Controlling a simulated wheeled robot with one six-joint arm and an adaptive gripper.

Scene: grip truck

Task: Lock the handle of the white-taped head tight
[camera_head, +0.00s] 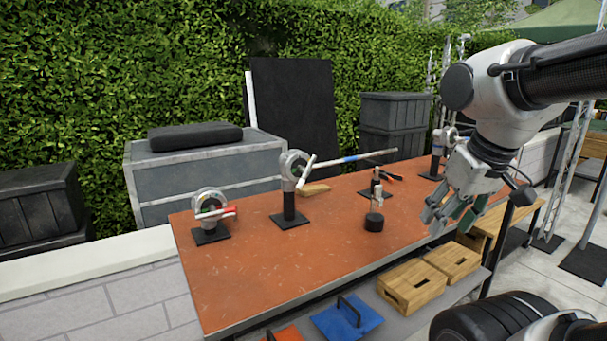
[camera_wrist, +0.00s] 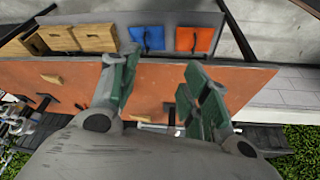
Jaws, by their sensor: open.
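Several round grey grip heads stand on black bases on the orange table. The left head (camera_head: 210,203) sits low and has a red-marked handle (camera_head: 222,212). The middle head (camera_head: 292,167) is on a taller post, with a pale bar at its side and a long rod (camera_head: 350,159) with a blue band. A right head (camera_head: 438,140) stands at the far end near my arm. I cannot tell surely which head bears white tape, or how tight any handle is. My gripper (camera_head: 452,214) is open and empty above the table's right part, apart from every head; its fingers also show in the wrist view (camera_wrist: 157,72).
The orange table (camera_head: 250,270) has clear room at front left. Wooden boxes (camera_head: 410,285) and a blue plate (camera_head: 346,317) sit on the lower shelf. Grey cases and a hedge stand behind.

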